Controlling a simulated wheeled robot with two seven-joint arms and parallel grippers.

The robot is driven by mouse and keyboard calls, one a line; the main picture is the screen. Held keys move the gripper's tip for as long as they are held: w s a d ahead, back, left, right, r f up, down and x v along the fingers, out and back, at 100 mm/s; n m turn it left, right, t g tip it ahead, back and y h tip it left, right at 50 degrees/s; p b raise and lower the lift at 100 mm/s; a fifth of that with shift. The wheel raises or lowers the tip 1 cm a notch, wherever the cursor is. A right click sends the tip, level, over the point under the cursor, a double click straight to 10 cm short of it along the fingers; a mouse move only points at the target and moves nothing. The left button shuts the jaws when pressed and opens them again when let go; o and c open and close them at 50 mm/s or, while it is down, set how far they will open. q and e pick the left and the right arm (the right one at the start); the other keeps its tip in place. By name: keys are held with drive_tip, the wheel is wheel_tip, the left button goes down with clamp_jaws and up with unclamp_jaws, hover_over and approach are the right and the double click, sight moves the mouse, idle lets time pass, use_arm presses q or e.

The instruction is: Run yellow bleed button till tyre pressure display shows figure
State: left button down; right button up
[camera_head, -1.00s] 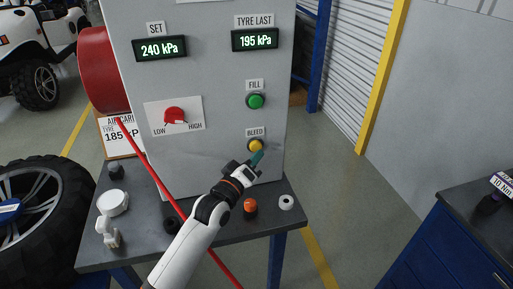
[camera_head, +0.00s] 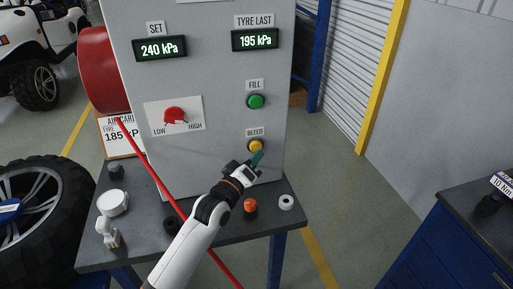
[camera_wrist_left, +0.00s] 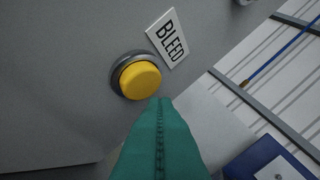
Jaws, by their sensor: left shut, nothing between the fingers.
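The yellow bleed button (camera_head: 256,146) sits low on the grey cabinet front, under its BLEED label (camera_head: 255,132). My left gripper (camera_head: 257,157) is shut and empty, its teal fingertips just below and in front of the button. In the left wrist view the yellow button (camera_wrist_left: 139,79) stands out from its dark ring, and the fingertips (camera_wrist_left: 160,102) are at its lower right edge; I cannot tell whether they touch it. The TYRE LAST display (camera_head: 255,39) reads 195 kPa. The SET display (camera_head: 160,47) reads 240 kPa. A card (camera_head: 121,136) at the left, partly hidden, shows 185 kP. My right gripper is not in view.
The green FILL button (camera_head: 256,101) is above the bleed button. A red knob (camera_head: 175,116) is at the left. A red hose (camera_head: 160,185) crosses the dark bench (camera_head: 140,245). An orange-topped item (camera_head: 250,207) and a white ring (camera_head: 286,201) lie near my arm.

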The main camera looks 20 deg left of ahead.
use_arm(q)
drive_tip(key=shift+w+a, duration=0.1)
drive_tip(key=shift+w, duration=0.05)
drive_tip(key=shift+w+a, duration=0.15)
drive_tip(key=shift+w, duration=0.1)
drive_tip(key=shift+w+a, duration=0.25)
drive_tip(key=shift+w, duration=0.1)
idle(0.8)
drive_tip(key=shift+s+d+r, duration=0.1)
idle(0.6)
drive_tip(key=shift+s+d+p, duration=0.4)
drive_tip(key=shift+s+p, duration=0.25)
drive_tip(key=shift+p, duration=0.1)
drive_tip(key=s+d+p, duration=0.1)
drive_tip(key=s, duration=0.1)
drive_tip(key=s+d+p, duration=0.1)
drive_tip(key=s+p, duration=0.1)
drive_tip(key=shift+d, duration=0.4)
